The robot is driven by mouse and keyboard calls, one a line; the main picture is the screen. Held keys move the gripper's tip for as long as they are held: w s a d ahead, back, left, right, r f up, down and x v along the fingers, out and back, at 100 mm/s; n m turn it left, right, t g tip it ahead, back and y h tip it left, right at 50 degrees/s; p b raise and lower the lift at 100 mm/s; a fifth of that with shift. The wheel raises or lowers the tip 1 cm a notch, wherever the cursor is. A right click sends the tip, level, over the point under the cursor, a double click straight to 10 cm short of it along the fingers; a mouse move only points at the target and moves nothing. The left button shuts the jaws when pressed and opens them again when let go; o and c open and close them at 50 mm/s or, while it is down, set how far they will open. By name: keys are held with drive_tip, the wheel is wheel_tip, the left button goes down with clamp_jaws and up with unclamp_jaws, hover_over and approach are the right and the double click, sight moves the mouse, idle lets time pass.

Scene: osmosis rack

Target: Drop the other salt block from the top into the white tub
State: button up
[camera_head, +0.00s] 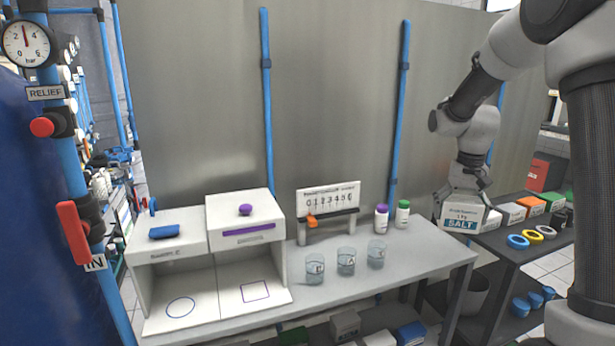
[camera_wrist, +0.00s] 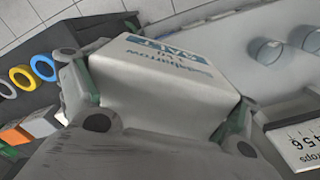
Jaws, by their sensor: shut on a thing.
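My gripper (camera_head: 462,190) is shut on a white salt block (camera_head: 460,219) with a blue SALT label. It holds the block in the air, just right of the light bench's right end. In the wrist view the block (camera_wrist: 155,75) fills the middle, with a finger of my gripper (camera_wrist: 165,95) on either side. A round greyish tub (camera_head: 478,296) stands low below the held block, partly hidden by the bench leg. I cannot tell for sure whether it is the white tub, and its inside is not clear.
The light bench (camera_head: 415,262) carries several beakers (camera_head: 346,262), two bottles (camera_head: 381,218) and a white cabinet (camera_head: 240,230). A dark table (camera_head: 510,252) at right holds several boxes (camera_head: 531,206) and coloured rings (camera_head: 518,241). Blue cups (camera_head: 535,300) sit below it.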

drive_tip(key=w+a, duration=0.6)
drive_tip(key=a, duration=0.4)
drive_tip(key=shift+w+f, duration=0.25)
drive_tip(key=shift+f, duration=0.2)
